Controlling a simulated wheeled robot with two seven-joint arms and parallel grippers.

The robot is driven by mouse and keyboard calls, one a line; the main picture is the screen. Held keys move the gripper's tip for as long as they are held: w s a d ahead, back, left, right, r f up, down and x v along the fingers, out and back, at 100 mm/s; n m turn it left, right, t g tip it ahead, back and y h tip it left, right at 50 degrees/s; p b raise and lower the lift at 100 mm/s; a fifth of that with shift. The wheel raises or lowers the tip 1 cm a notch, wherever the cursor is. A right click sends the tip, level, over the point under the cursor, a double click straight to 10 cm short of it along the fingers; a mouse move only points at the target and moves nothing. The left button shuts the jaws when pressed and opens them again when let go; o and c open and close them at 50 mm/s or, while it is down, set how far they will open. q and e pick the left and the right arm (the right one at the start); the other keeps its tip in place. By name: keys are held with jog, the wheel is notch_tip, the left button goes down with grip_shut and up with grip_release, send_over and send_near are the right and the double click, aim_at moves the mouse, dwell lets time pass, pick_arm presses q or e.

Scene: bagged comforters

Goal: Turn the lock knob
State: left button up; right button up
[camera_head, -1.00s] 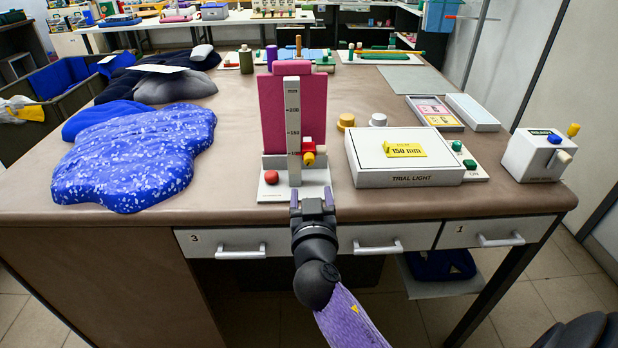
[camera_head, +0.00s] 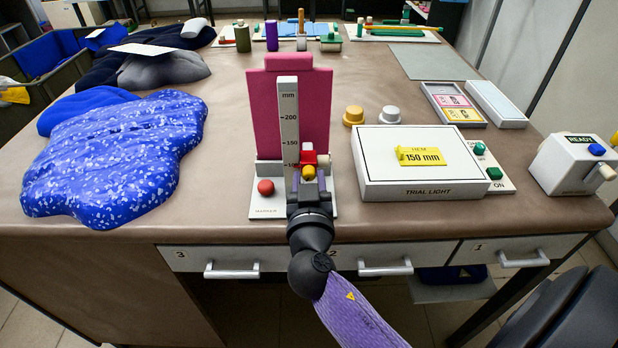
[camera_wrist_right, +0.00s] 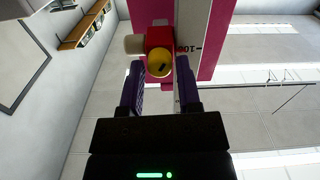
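The lock knob (camera_head: 308,172) is a small yellow round knob on the front of a red slider (camera_head: 309,157). The slider sits low on a white upright scale (camera_head: 289,120) marked in mm, before a pink board (camera_head: 317,100). In the right wrist view the knob (camera_wrist_right: 159,63) shows a dark mark on its face, with a whitish cylinder (camera_wrist_right: 134,44) beside the slider. My right gripper (camera_head: 308,184) is open, its purple fingertips on either side of the knob; a gap shows at the right finger (camera_wrist_right: 161,76). My left gripper is not in view.
A red ball-shaped knob (camera_head: 266,187) stands on the white gauge base (camera_head: 266,207). A white trial light box (camera_head: 430,191) with a yellow 150 mm tag lies to the right. A blue speckled bagged comforter (camera_head: 110,160) lies to the left. Drawers with handles line the table front.

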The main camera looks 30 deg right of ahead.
jog(key=c, duration=0.5)
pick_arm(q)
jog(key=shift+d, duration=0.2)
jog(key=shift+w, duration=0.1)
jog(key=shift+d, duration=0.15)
pick_arm(e)
jog(key=shift+n, duration=1.2)
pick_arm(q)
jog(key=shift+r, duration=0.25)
pick_arm(e)
jog(key=shift+n, duration=1.7)
